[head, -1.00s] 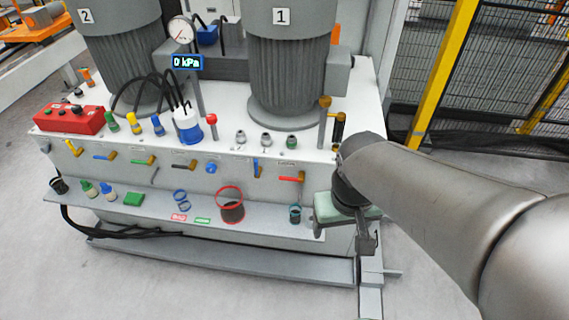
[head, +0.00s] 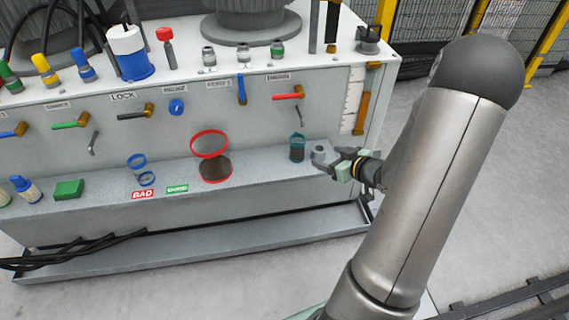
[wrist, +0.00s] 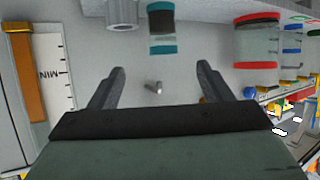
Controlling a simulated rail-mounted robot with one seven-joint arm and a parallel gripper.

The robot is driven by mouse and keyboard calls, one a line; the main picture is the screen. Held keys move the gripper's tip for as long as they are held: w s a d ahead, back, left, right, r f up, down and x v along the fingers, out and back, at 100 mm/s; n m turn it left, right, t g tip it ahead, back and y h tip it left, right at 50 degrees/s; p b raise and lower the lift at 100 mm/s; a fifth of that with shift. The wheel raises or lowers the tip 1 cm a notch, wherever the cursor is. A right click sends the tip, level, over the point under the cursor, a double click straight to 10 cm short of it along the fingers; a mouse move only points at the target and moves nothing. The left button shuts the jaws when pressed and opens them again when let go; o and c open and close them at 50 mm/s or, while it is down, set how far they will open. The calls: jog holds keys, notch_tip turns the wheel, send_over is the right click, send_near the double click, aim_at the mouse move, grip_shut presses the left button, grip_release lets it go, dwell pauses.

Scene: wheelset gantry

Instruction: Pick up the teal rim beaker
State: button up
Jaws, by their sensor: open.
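The teal rim beaker (head: 297,148) is a small clear beaker with teal bands and dark contents. It stands on the grey ledge (head: 258,171) near its right end. In the wrist view the beaker (wrist: 161,29) is beyond my fingertips, roughly centred between them, and apart from them. My gripper (head: 332,161) is to the right of the beaker, low over the ledge. In the wrist view my gripper (wrist: 161,70) has both fingers spread with nothing between them.
A grey cylinder (head: 319,153) stands between the beaker and my gripper, close to a fingertip; it also shows in the wrist view (wrist: 122,12). A larger red-rimmed beaker (head: 215,168) stands left. A red-handled valve (head: 288,96) and level gauge (head: 357,100) are on the panel above.

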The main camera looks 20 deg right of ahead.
aim_at(303, 149)
jog(key=shift+y, duration=0.3)
jog(key=b+x, duration=0.3)
jog(key=x, duration=0.9)
jog(key=shift+f+b, duration=0.25)
jog(key=shift+b, duration=0.15)
jog(key=b+x, duration=0.2)
jog(key=x, duration=0.2)
jog(key=shift+w+f, duration=0.15)
jog(key=shift+f, duration=0.15)
jog(key=shift+w+a, duration=0.15)
jog(key=shift+w, duration=0.25)
jog(key=c, duration=1.2)
